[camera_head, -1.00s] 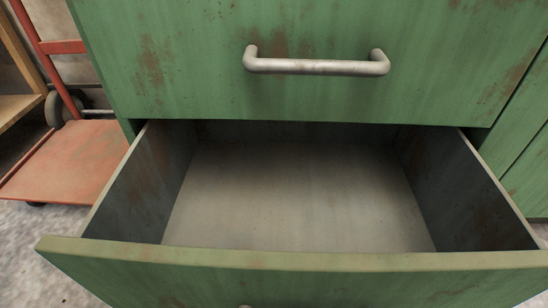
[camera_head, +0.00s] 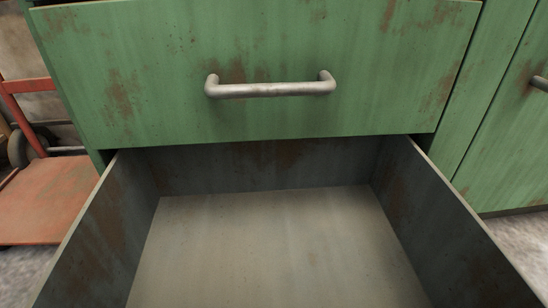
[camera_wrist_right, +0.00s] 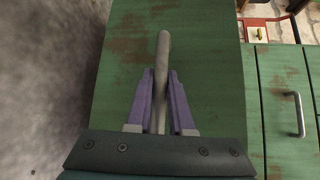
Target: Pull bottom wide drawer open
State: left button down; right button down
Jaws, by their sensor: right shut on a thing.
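The bottom wide drawer (camera_head: 270,240) is pulled out and empty in the head view. Its grey inside floor, side walls and back show, and its front panel is below the picture. In the right wrist view the green drawer front (camera_wrist_right: 205,85) shows with its grey bar handle (camera_wrist_right: 162,60). My right gripper (camera_wrist_right: 160,78) has its purple fingers on both sides of this handle and is shut on it. My left gripper is not in view.
Above the open drawer is a closed green drawer (camera_head: 270,50) with a grey handle (camera_head: 270,88). A green cabinet door (camera_head: 515,130) stands at the right. A red hand truck (camera_head: 45,200) stands on the floor at the left.

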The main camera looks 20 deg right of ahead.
jog(key=c, duration=0.8)
grip_release()
jog(key=shift+w, duration=0.1)
jog(key=shift+d, duration=0.1)
jog(key=shift+s+d+r, duration=0.1)
jog(key=shift+s+d, duration=0.05)
jog(key=shift+s, duration=0.3)
jog(key=p+v, duration=0.1)
jog(key=v, duration=0.8)
